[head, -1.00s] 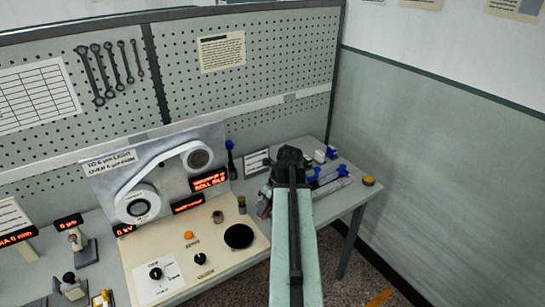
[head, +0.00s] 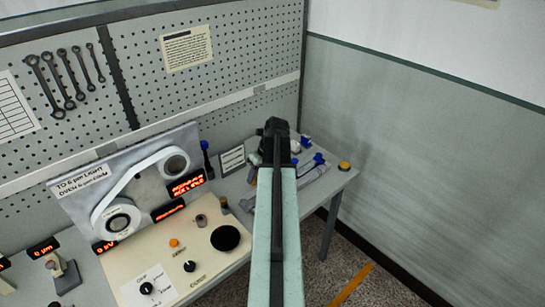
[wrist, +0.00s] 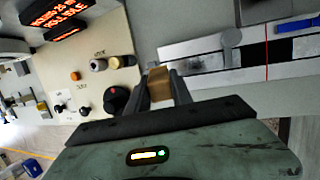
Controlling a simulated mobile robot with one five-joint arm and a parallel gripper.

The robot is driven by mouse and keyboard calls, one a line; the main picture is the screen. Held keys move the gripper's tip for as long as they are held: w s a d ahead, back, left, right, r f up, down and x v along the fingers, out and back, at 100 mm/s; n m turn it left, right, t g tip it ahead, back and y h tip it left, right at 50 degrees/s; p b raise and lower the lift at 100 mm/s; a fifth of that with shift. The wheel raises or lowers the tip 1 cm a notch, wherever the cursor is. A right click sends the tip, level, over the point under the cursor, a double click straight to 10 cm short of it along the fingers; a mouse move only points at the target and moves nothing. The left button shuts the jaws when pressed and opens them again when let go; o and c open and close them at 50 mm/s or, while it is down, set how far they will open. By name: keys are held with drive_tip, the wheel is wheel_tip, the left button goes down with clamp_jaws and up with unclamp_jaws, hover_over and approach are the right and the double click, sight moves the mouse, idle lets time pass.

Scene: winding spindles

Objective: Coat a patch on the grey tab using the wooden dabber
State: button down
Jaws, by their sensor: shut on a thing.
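My gripper (wrist: 161,84) is shut on a tan wooden piece, which looks like the wooden dabber (wrist: 159,89), in the wrist view. In the head view my gripper (head: 274,132) is a dark shape over the right part of the bench, and my arm hides what it holds. Past the jaws in the wrist view lies a pale grey strip (wrist: 184,48) beside a dark band, with a grey round-topped post (wrist: 230,41) by it. I cannot tell for sure which piece is the grey tab, or whether the dabber touches anything.
The cream control panel (head: 147,262) with knobs and a black disc (head: 225,238) lies left of my arm. Blue-tipped tools (head: 312,168) and a yellow-topped button (head: 344,166) stand right of it. A perforated board (head: 225,85) rises behind the bench.

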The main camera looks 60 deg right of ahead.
drive_tip(key=s+d+r+m+p, duration=0.2)
drive_tip(key=s+d+r+m, duration=0.1)
drive_tip(key=d, duration=0.4)
drive_tip(key=shift+h, duration=0.4)
wheel_tip(320, 180, down, 5)
drive_tip(key=b, duration=0.5)
drive_tip(key=shift+d+f+b, duration=0.15)
drive_tip(key=shift+f+b, duration=0.05)
drive_tip(key=shift+b, duration=0.1)
